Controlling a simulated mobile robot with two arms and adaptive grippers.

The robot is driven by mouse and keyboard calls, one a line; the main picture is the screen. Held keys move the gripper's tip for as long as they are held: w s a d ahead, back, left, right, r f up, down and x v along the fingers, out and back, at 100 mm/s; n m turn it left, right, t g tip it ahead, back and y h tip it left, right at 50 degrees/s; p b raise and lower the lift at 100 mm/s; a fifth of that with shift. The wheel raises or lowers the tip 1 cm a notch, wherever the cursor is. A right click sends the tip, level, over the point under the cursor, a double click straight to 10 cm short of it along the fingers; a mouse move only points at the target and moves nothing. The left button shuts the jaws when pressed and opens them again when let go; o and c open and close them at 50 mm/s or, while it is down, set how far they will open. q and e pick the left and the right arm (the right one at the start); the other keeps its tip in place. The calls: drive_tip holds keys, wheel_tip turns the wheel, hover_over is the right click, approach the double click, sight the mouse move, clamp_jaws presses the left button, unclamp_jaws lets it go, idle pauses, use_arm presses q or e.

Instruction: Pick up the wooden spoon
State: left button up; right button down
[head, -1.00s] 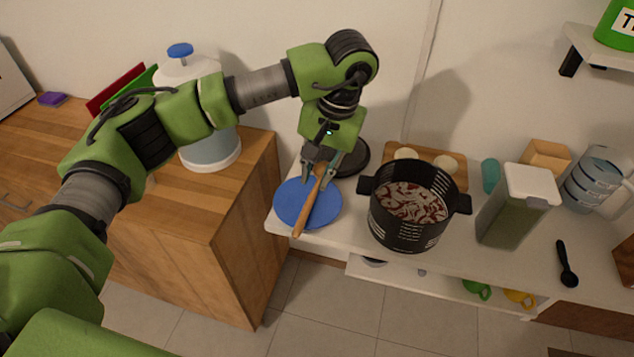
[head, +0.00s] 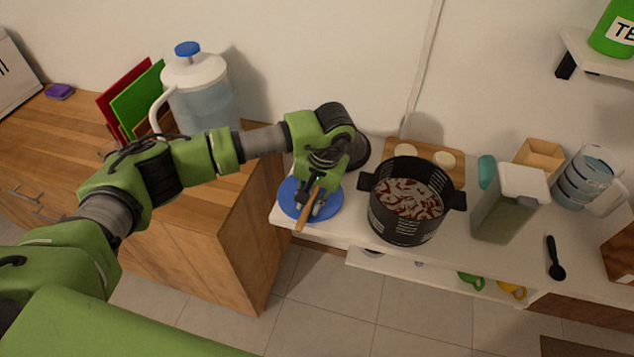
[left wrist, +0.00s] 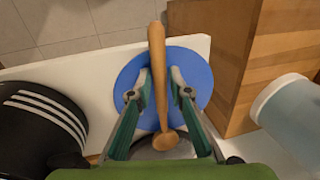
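The wooden spoon (head: 306,213) lies across the round blue plate (head: 331,208) at the left end of the white counter. In the left wrist view the spoon (left wrist: 158,75) runs between the two fingers, with its small bowl toward my palm and its handle past the plate's edge. The blue plate (left wrist: 128,82) is beneath it. My left gripper (head: 312,203) is low over the plate. In the left wrist view its fingers (left wrist: 161,90) are open, one on each side of the spoon, with gaps visible. My right gripper is not in view.
A black pot (head: 403,210) with food stands right of the plate. A wooden board (head: 452,178) lies behind it. A clear container (head: 508,205) stands further right. A wooden cabinet (head: 235,250) and a water jug (head: 200,100) are on the left.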

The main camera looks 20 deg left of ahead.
use_arm(q)
clamp_jaws()
drive_tip(key=shift+r, duration=0.1)
